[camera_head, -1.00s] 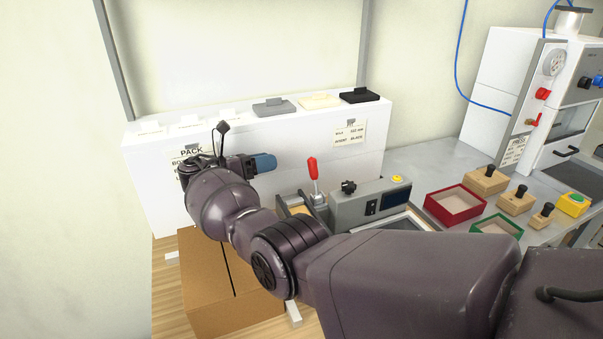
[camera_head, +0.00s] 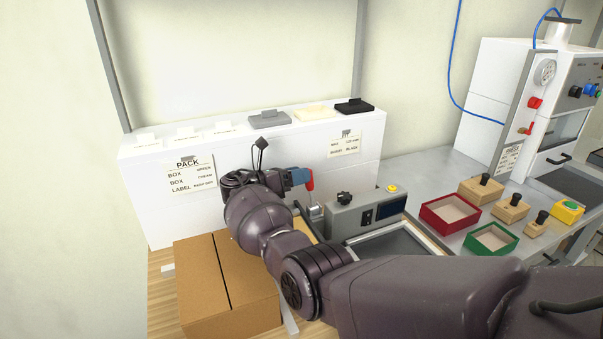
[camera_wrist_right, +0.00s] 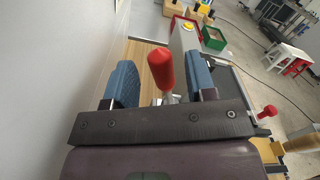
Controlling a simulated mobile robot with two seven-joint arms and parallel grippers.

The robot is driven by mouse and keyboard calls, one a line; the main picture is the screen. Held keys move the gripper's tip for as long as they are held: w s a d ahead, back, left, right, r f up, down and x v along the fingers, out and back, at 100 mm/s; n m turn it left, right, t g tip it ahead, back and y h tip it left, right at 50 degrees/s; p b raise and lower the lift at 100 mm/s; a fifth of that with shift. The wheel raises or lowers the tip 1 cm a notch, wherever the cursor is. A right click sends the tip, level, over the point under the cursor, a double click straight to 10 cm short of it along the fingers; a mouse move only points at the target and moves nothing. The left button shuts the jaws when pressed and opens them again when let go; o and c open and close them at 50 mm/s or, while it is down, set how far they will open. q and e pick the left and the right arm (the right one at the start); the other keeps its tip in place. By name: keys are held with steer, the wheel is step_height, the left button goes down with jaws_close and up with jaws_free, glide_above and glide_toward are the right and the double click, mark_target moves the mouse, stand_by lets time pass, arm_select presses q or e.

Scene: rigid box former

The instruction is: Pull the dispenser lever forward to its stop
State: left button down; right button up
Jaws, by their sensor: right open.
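The dispenser lever has a red handle (camera_head: 310,180) and stands beside the grey dispenser body (camera_head: 366,214). My right gripper (camera_head: 300,177) is at the lever, its blue fingertip partly overlapping the red handle in the head view. In the right wrist view the red handle (camera_wrist_right: 161,68) stands between the two blue fingers of my right gripper (camera_wrist_right: 160,80). The fingers are apart, with a visible gap on each side of the handle. The lower part of the lever is mostly hidden by my wrist. My left gripper is not in view.
A closed cardboard box (camera_head: 200,280) sits in front on the left. A white cabinet (camera_head: 250,155) stands behind the lever. A red tray (camera_head: 450,213) and a green tray (camera_head: 490,239) lie to the right, near wooden blocks with black knobs (camera_head: 480,190).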

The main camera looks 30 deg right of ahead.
steer(key=shift+d, duration=0.5)
jaws_close()
